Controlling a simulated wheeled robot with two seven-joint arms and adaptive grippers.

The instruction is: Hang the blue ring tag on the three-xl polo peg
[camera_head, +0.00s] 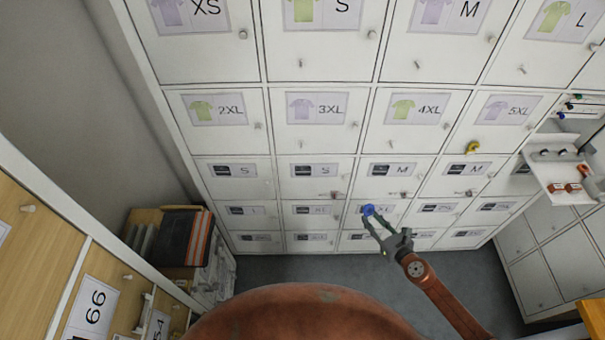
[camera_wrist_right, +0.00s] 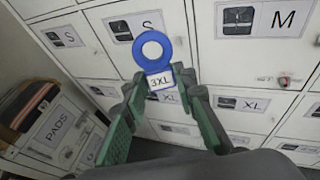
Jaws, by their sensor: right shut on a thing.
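The blue ring tag (camera_head: 368,210) is at the fingertips of my right gripper (camera_head: 374,220), in front of the lower small lockers. My left gripper is not in view.
A yellow tag (camera_head: 472,147) hangs under the 5XL polo card. A white shelf (camera_head: 560,170) with small items juts out at the right. Wooden lockers (camera_head: 40,235) and a stack with folded dark and orange clothing (camera_head: 185,240) stand at the left.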

